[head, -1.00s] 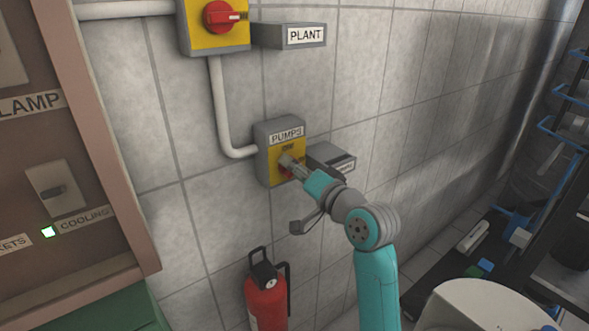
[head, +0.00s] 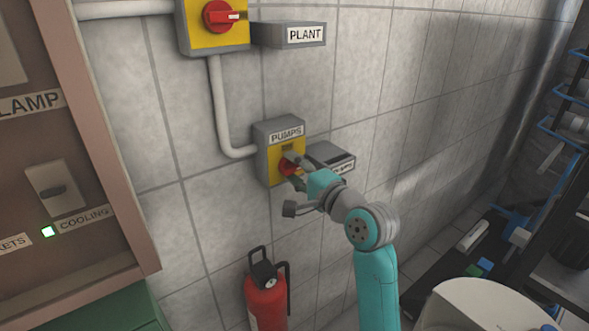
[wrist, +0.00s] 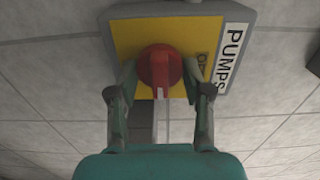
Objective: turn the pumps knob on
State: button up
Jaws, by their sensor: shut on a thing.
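The pumps switch box (head: 271,136) is a grey box with a yellow face and a PUMPS label on the tiled wall. Its red knob (head: 288,169) is partly hidden behind my gripper (head: 294,169) in the head view. In the wrist view the round red knob (wrist: 160,66) sits between the two fingers of my gripper (wrist: 160,78), which is shut on it. The knob's handle with a white mark points down in the wrist view. Part of the lettering on the yellow face shows beside the knob; the rest is hidden.
The plant switch (head: 219,17) with its own red knob is above. A grey labelled box (head: 331,158) juts out just right of the pumps box. A red fire extinguisher (head: 266,297) stands below, and a brown panel (head: 105,150) is at the left.

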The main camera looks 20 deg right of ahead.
dwell(0.4)
jog(key=o, duration=1.1)
jog(key=shift+o, duration=0.2)
jog(key=v, duration=1.2)
